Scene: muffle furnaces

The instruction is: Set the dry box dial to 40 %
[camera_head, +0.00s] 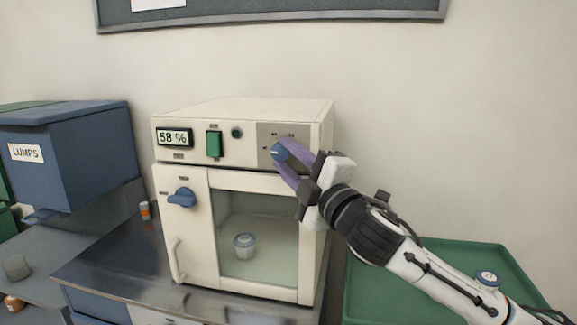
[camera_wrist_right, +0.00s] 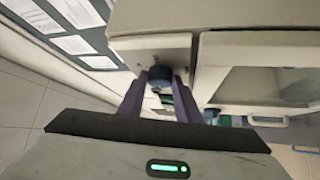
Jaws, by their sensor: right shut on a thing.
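The dry box (camera_head: 240,190) is a cream cabinet with a glass door, standing on the metal counter. Its display (camera_head: 174,138) reads 58 %. The blue dial (camera_head: 279,152) sits on a grey panel at the upper right of the front. My right gripper (camera_head: 283,158) is shut on the dial, with its purple fingers on either side of it. The wrist view shows the dial (camera_wrist_right: 160,76) between the fingertips. Part of the panel's scale is hidden behind the fingers. My left gripper is not in view.
A green switch (camera_head: 214,144) and a blue door latch (camera_head: 182,197) are on the box front. A lidded jar (camera_head: 245,245) stands inside, behind the glass. A green tray (camera_head: 425,262) lies at right, below my arm. A blue bin labelled LUMPS (camera_head: 75,155) is at left.

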